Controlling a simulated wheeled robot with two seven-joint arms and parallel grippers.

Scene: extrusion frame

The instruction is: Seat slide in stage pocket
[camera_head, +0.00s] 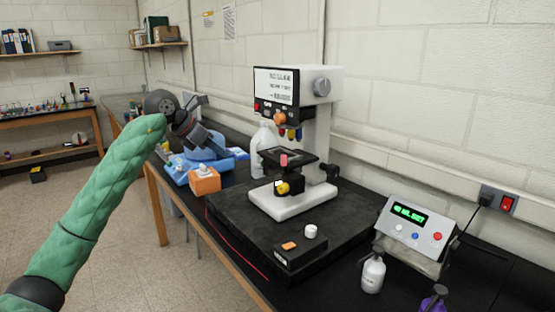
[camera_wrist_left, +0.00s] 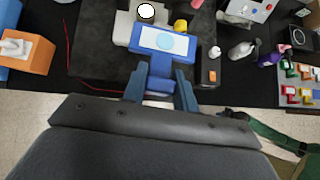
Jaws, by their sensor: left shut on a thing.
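My left gripper (camera_head: 200,136) is in the air left of the microscope (camera_head: 318,120), above the blue tray. In the left wrist view the gripper (camera_wrist_left: 160,92) is shut on the blue handle of the slide (camera_wrist_left: 163,41). The slide has a blue frame, a white face and a pale blue round spot, and sticks out beyond the fingertips. I cannot clearly make out the slide in the head view. The black stage (camera_head: 296,163) stands above the white microscope base, with a reddish piece on or above it. The pocket cannot be made out.
An orange box (camera_head: 204,181) stands by a blue tray (camera_head: 182,176) on the left. A yellow knob (camera_head: 283,188) is below the stage. A black control box (camera_head: 299,250), white bottle (camera_head: 373,274) and display unit (camera_head: 415,226) stand in front and right. A jug (camera_head: 262,143) is behind.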

